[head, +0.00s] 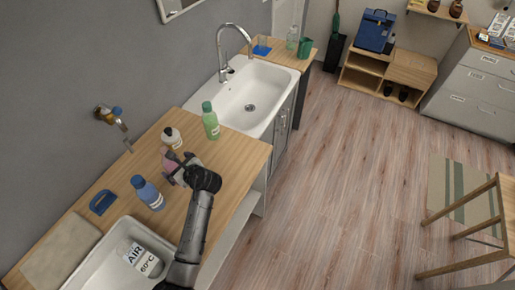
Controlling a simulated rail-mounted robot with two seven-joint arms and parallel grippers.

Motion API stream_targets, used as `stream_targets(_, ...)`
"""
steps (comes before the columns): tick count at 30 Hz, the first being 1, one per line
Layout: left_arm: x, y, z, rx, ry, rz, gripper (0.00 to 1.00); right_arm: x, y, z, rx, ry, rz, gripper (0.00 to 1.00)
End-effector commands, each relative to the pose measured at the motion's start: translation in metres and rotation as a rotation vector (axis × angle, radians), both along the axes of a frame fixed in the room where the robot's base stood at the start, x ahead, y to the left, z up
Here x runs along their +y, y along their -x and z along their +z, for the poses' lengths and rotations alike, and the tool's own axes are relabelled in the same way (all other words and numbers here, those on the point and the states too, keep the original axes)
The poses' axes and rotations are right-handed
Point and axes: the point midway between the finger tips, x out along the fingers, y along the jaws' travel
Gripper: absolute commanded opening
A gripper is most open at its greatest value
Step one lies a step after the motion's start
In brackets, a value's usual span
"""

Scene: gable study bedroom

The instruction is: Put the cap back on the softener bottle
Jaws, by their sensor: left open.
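My left gripper (179,166) is over the wooden counter, at a pink bottle (166,154) that it partly hides. Its jaws are open; I cannot tell whether they touch the bottle. A blue bottle (150,196) with a blue cap stands nearer, a white bottle (172,140) with a dark cap stands just behind, and a green bottle (211,124) with a green cap stands at the back right. No label reads as softener. I cannot make out a loose cap. My right gripper is not in view.
A blue brush-like object (102,202) lies on the counter's left. A near sink (93,262) holds a white labelled item (143,259). A wall tap (109,115) juts out at the left. A white basin (285,82) with a tall faucet lies beyond the counter.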

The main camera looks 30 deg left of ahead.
Motion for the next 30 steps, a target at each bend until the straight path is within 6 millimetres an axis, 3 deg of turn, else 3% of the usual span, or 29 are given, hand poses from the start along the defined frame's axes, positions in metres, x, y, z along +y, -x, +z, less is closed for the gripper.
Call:
stream_targets(12, 0.041, -0.007, -0.02, 0.001, 0.0, 0.0, 0.96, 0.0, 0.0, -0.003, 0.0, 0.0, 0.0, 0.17)
stream_targets(24, 0.044, -0.007, -0.021, 0.001, 0.001, 0.0, 0.96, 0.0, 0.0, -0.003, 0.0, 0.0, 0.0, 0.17)
stream_targets(30, 0.044, -0.007, -0.021, 0.001, 0.0, 0.0, 0.79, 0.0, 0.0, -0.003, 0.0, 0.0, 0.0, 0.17)
